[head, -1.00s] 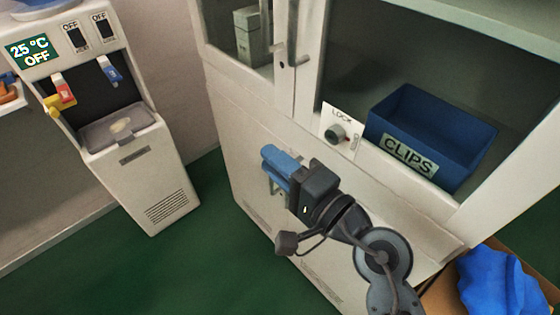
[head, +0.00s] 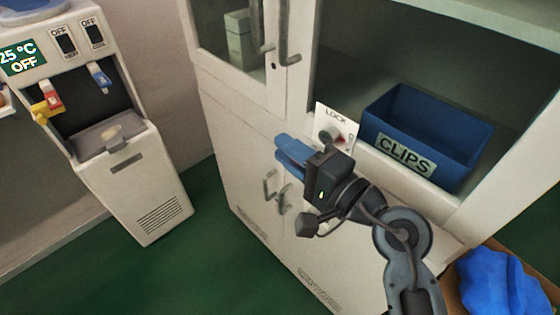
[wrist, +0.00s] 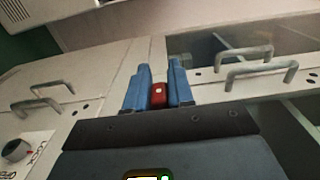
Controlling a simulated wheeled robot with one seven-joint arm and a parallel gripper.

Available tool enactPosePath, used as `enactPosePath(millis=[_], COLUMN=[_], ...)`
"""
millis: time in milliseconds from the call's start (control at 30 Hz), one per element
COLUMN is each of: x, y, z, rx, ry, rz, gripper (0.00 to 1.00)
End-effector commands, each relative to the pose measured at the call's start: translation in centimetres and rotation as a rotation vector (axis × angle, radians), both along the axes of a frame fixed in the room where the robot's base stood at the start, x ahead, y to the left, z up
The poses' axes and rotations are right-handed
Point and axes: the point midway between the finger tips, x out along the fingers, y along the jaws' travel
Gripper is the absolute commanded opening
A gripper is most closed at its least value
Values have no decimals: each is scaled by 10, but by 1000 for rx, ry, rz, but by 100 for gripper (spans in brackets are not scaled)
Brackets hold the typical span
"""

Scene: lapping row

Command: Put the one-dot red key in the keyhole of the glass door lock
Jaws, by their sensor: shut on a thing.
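My gripper (head: 282,143) has blue fingers and stands in front of the white cabinet, left of the LOCK plate. In the wrist view the gripper (wrist: 159,76) is shut on a red key (wrist: 158,94) with one pale dot on its face. The key is hidden in the head view. The glass door (head: 232,32) has a small dark spot (head: 274,66) on its frame below the handles, possibly the keyhole. The gripper is apart from it, below and slightly right in the picture.
The LOCK plate (head: 322,117) carries a dark knob with a reddish patch beside it. A blue CLIPS bin (head: 455,118) stands in the open compartment. Door handles (head: 287,35) stick out. A water dispenser (head: 135,185) stands left, with green floor between.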

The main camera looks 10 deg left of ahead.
Motion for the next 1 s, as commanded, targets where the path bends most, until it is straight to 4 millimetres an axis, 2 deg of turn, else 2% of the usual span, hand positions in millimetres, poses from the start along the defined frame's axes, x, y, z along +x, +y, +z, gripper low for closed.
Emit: enactPosePath(millis=[300,1000], x=[12,12], y=[-9,-10], z=[0,0], rx=[1,0], ry=[-1,0], rz=[-1,0], gripper=[0,0])
